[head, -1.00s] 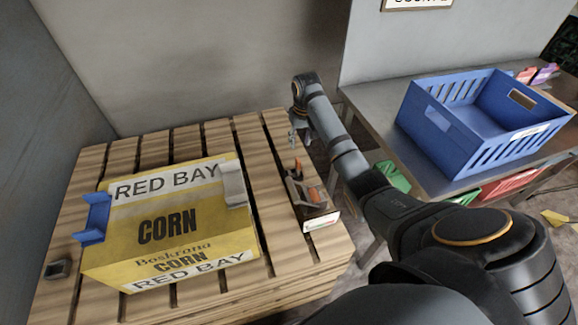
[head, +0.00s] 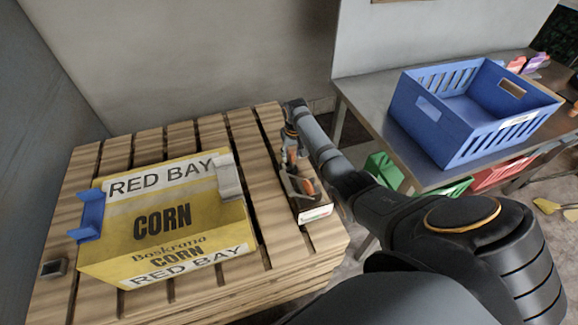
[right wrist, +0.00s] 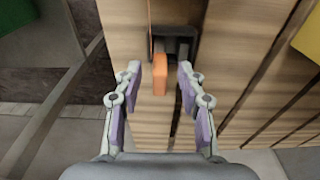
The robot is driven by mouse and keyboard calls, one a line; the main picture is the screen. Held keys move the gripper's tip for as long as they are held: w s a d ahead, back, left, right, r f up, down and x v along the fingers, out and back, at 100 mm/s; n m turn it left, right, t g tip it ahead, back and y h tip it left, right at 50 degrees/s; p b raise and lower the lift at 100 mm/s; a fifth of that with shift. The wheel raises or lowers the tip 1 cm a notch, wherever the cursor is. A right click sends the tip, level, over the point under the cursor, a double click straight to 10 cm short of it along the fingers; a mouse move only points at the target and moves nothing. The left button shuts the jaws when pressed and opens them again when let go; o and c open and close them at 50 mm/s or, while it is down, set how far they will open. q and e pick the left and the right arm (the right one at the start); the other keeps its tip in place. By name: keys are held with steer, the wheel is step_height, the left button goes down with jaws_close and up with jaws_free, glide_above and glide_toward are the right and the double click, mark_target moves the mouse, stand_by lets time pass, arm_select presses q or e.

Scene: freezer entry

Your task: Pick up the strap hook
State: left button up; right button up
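A small dark holder (head: 300,200) with a white label sits on the right edge of the wooden pallet. Orange-handled items show in it; one orange handle (head: 308,186) lies towards its front. I cannot tell for certain which one is the strap hook. My right gripper (head: 290,144) is at the holder's far end. In the right wrist view, my right gripper (right wrist: 158,84) is open, with an upright orange handle (right wrist: 159,76) between and slightly beyond its fingertips. A gap shows on both sides of the handle. My left gripper is out of view.
A yellow corn carton (head: 165,225) stands on the slatted pallet (head: 255,165), with a blue corner piece (head: 90,215) and a grey one (head: 229,178). A blue crate (head: 440,135) stands on the metal table (head: 375,95) at right. Walls stand behind and left.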

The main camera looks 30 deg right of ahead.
steer(key=shift+r, duration=0.1)
jaws_close()
stand_by(0.4)
step_height(320, 180, up, 10)
stand_by(0.3)
stand_by(0.3)
